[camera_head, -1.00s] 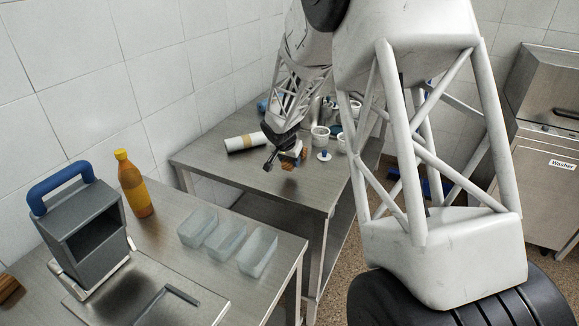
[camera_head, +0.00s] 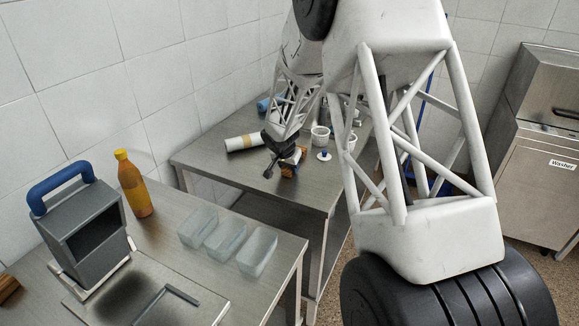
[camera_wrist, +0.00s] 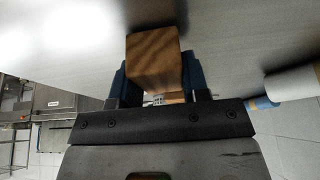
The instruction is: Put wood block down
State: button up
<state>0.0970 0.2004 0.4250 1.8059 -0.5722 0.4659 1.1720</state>
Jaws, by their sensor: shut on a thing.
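The brown wood block (camera_head: 288,171) is in my gripper (camera_head: 284,166), over the far steel table (camera_head: 225,165). In the wrist view the block (camera_wrist: 153,60) sits between the two blue-padded fingers of my gripper (camera_wrist: 155,82), which are shut on its sides. The block is at or just above the tabletop; I cannot tell whether it touches. Its lower part is partly hidden by the gripper in the head view.
A white roll (camera_head: 243,142) lies to the left of my gripper. White cups (camera_head: 320,136) and a small white item with a blue knob (camera_head: 323,155) stand to the right. The tabletop in front is clear. A nearer table holds an orange bottle (camera_head: 134,184) and clear containers (camera_head: 226,240).

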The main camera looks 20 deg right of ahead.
dwell(0.3)
jog(key=o, duration=0.9)
jog(key=shift+f, duration=0.1)
jog(key=shift+o, duration=0.2)
jog(key=v, duration=1.2)
jog(key=shift+r, duration=0.2)
